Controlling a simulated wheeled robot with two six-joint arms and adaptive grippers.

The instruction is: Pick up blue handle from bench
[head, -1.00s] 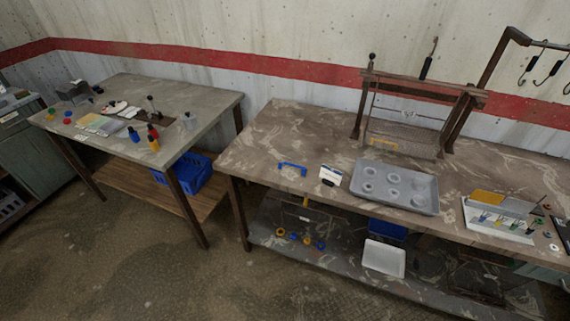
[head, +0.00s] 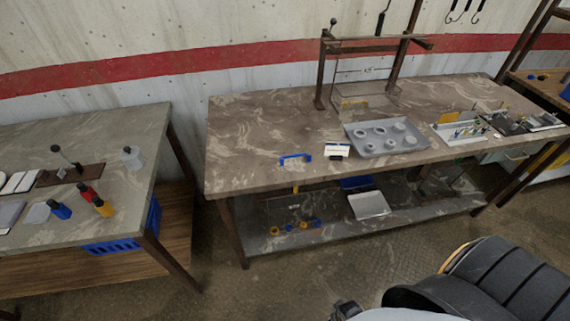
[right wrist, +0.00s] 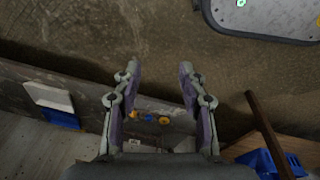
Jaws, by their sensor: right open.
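The blue handle (head: 295,157) lies on the bench (head: 250,125), near its front edge and left of a small white card. It is a low bridge-shaped piece, and nothing covers it in the head view. My right gripper (right wrist: 159,68) shows in the right wrist view with its two fingers spread apart and nothing between them. It is away from the handle, above the floor in front of the bench. The handle cannot be made out in the right wrist view. My left gripper is not in view.
A white card (head: 337,150) stands right of the handle, then a grey tray (head: 358,137) with several round parts. A rack frame (head: 320,75) stands behind. Another table (head: 60,225) with bottles is at left. The lower shelf (head: 262,241) holds rings and a white bin (head: 369,205).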

